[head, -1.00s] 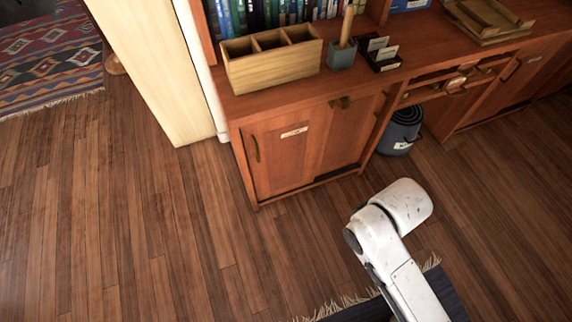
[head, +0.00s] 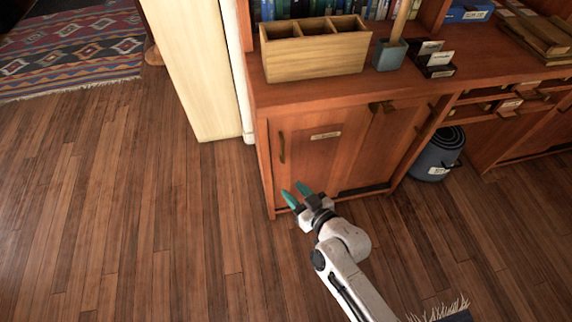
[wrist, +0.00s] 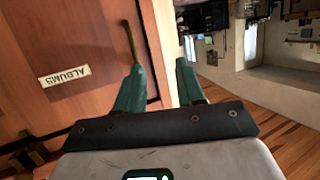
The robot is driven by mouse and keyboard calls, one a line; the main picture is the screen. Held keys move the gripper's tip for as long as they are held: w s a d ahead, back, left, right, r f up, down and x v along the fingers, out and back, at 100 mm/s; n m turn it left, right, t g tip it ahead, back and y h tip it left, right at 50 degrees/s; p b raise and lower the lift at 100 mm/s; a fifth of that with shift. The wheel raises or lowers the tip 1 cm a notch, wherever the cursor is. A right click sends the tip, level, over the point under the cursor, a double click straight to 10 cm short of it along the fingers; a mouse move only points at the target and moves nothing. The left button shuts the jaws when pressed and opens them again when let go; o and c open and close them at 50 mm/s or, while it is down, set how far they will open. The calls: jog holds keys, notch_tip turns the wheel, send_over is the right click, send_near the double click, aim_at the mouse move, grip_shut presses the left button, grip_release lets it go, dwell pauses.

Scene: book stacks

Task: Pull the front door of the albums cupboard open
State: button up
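The albums cupboard's front door (head: 305,160) is a reddish wooden panel, and it looks closed. Its white label (head: 325,135) reads "ALBUMS" in the wrist view (wrist: 64,76). A slim brass handle (head: 281,147) stands upright near the door's left edge. My gripper (head: 296,193) has teal fingers and is open and empty, low in front of the door, below the handle in the head view. In the wrist view, the handle (wrist: 130,40) shows just beyond the left fingertip, not between the fingers. The gap between my fingertips (wrist: 160,72) lies over the cupboard's edge.
A wooden three-slot box (head: 315,60), a pencil cup (head: 389,55) and a card holder (head: 434,60) stand on the cupboard top. A pale panel (head: 190,70) stands left of the cupboard, a dark bin (head: 438,155) right. The floor (head: 130,220) at left is clear.

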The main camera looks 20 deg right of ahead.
jog(key=w+d+f+m+t+h+b, duration=0.2)
jog(key=w+d+t+h+b, duration=0.1)
jog(key=w, duration=0.9)
jog(key=shift+w+b, duration=0.4)
jog(key=shift+b, duration=0.45)
jog(key=shift+c, duration=0.4)
grip_shut()
